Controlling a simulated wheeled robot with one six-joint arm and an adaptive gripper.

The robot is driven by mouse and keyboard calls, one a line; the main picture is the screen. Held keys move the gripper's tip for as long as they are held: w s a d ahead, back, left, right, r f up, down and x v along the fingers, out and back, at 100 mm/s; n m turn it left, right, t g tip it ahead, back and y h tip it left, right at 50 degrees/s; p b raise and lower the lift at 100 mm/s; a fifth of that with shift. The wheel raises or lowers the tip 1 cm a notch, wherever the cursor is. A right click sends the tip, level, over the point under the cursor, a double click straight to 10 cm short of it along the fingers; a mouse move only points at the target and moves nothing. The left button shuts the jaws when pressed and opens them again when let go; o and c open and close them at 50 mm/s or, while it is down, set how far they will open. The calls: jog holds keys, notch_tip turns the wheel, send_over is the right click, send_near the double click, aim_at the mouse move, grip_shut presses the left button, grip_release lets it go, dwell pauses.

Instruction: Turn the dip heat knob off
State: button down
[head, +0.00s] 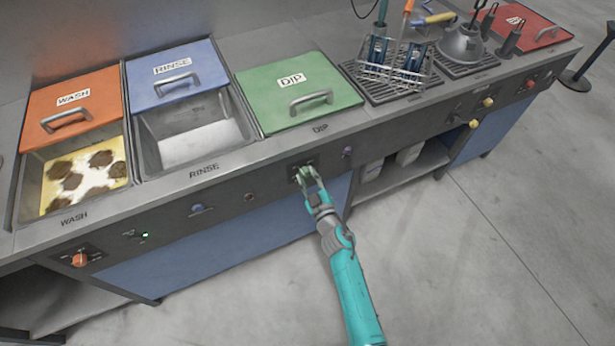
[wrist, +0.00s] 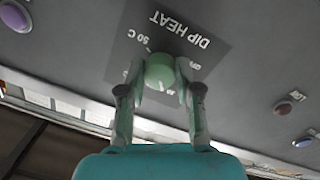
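The dip heat knob (wrist: 160,72) is round and green, on a dark panel marked "DIP HEAT" (wrist: 185,30), which appears upside down in the wrist view. A "50 C" mark is beside the knob; its exact setting is hard to read. My gripper (wrist: 161,78) has one finger on each side of the knob. The fingers look open, with narrow gaps to the knob; light contact cannot be ruled out. In the head view my gripper (head: 306,178) reaches the counter front below the green DIP lid (head: 325,88) and partly covers the knob.
A purple button (head: 347,153) is right of the gripper, and a dark round fitting (head: 249,197) is left of it. The floor (head: 450,260) in front is clear.

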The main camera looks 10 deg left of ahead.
jog(key=shift+n, duration=0.5)
jog(key=n, duration=0.7)
jog(key=shift+n+y, duration=0.3)
jog(key=n, duration=0.3)
jog(key=shift+n, duration=0.4)
jog(key=shift+n+y, duration=0.3)
jog(key=shift+n, duration=1.7)
jog(key=c, duration=0.8)
grip_release()
